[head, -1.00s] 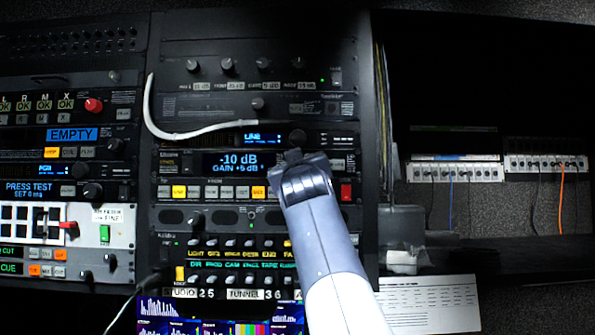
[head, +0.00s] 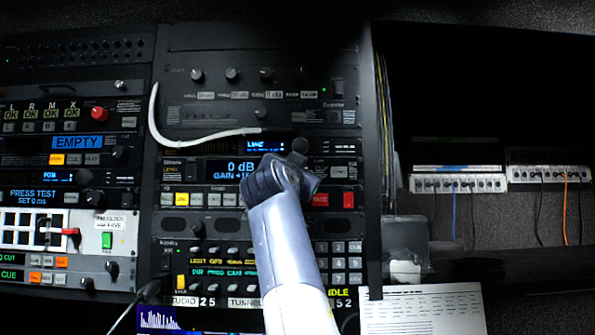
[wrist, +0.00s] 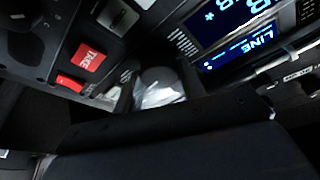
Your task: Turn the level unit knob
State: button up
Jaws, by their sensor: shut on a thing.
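The level unit (head: 172,171) is a dark rack panel with a blue display (head: 233,168) reading 0 dB. The gain line under it is partly covered by my gripper. My gripper (head: 300,174) is at the panel, right of the display, and hides the level unit knob in the head view. In the wrist view a shiny, silvery round knob (wrist: 160,88) shows just past the dark gripper body (wrist: 190,125). My gripper is shut on this knob. The fingertips themselves are hard to make out.
Another dark knob (head: 299,146) sits close above my gripper, on the LINE unit (head: 266,145). A white cable (head: 190,135) droops across the rack at left. A red TAKE button (wrist: 88,58) is near the knob. Button rows lie below; a paper sheet (head: 425,310) is lower right.

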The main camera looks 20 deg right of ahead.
jog(key=shift+m, duration=0.8)
jog(key=o, duration=1)
jog(key=shift+g, duration=0.3)
jog(key=b+v, duration=0.6)
jog(key=v, duration=0.4)
jog(key=shift+s+a+f, duration=0.15)
jog(key=shift+s+a, duration=0.1)
jog(key=shift+a, duration=0.05)
